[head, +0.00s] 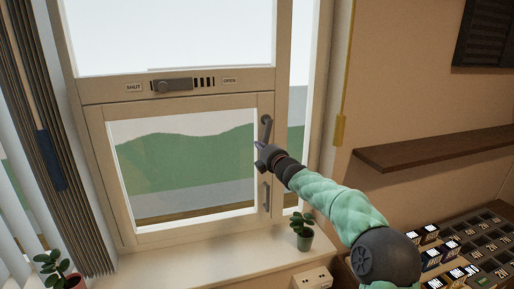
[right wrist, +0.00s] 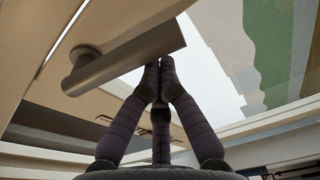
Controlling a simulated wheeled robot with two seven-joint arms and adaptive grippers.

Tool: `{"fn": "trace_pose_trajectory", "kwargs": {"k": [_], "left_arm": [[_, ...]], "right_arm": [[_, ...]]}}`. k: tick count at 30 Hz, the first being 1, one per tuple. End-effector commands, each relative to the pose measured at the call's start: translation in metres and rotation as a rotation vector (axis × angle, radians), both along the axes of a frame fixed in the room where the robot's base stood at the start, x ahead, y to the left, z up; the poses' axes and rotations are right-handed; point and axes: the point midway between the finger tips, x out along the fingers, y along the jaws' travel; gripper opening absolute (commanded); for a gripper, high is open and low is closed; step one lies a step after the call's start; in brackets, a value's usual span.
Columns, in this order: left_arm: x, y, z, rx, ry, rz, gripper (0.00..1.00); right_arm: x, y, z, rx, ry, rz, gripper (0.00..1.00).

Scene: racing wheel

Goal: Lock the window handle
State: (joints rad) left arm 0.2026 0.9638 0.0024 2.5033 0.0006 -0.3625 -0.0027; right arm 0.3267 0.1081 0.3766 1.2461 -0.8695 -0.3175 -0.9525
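The window sash (head: 97,165) has two dark grey lever handles on its right stile. The upper handle (head: 267,126) hangs downward with a slight slant; the lower handle (head: 266,196) is about vertical. My right gripper (head: 257,156) is in front of the glass, just below and left of the upper handle. In the right wrist view a grey lever handle (right wrist: 130,55) with a round base crosses the upper left. The right gripper's fingertips (right wrist: 160,68) are together beside the lever's lower edge, with nothing seen between them. Contact cannot be told. My left gripper is out of view.
A vent slider (head: 173,85) with SHUT and OPEN labels sits above the sash. A potted plant (head: 303,232) stands on the sill (head: 200,262) below my right arm. Another plant (head: 60,273) is at the lower left. A wooden shelf (head: 430,145) and blinds (head: 45,140) flank the window.

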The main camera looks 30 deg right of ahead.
Motion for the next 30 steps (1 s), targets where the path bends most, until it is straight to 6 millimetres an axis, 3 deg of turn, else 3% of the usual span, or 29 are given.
{"fn": "trace_pose_trajectory", "kwargs": {"k": [12, 30], "left_arm": [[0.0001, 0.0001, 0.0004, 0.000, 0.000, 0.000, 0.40], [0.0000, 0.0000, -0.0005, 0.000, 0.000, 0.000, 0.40]], "right_arm": [[-0.0027, -0.0120, -0.0047, -0.147, 0.035, -0.001, 0.00], [-0.0026, -0.0117, -0.0055, -0.158, 0.037, 0.000, 0.00]]}}
